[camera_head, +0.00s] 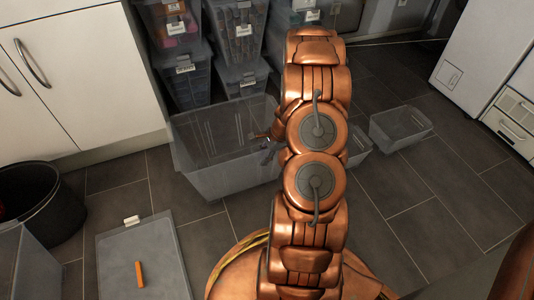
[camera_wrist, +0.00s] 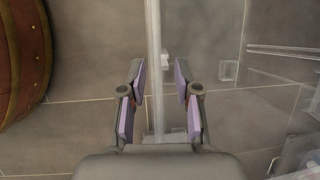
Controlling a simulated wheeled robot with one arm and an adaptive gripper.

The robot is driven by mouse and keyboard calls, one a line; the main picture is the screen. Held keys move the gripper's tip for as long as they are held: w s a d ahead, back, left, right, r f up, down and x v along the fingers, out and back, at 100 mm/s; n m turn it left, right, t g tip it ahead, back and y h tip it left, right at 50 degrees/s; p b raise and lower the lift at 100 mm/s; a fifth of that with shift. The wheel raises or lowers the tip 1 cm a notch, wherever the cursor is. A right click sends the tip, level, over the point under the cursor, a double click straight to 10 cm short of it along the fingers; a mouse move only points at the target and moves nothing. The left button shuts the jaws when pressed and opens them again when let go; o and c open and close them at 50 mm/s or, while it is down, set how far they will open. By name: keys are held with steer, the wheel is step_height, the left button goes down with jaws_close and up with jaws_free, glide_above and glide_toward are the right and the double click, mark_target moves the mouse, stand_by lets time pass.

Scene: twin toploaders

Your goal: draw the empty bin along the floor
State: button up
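The empty bin (camera_head: 222,165) is a large clear, open-topped tub on the dark tiled floor, left of my arm. Its inside looks bare. My gripper (camera_head: 268,141) is at the bin's right side, partly hidden by my arm. In the wrist view my gripper (camera_wrist: 160,78) has its two purple-padded fingers apart. A clear upright strip, which looks like the bin's rim (camera_wrist: 153,40), runs between them. Gaps show on both sides, so the fingers do not appear to press on it.
Stacked filled tubs (camera_head: 238,35) stand behind the bin. A white cabinet (camera_head: 80,70) and dark bucket (camera_head: 45,205) are at left. A lid (camera_head: 150,245) bearing an orange stick (camera_head: 139,274) lies in front. A smaller clear tub (camera_head: 400,127) sits right. Floor at right front is open.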

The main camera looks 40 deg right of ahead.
steer(key=shift+w+a+f, duration=0.1)
steer(key=shift+a+f, duration=0.05)
steer(key=shift+f, duration=0.1)
steer(key=shift+c, duration=0.3)
jaws_close()
stand_by(1.1)
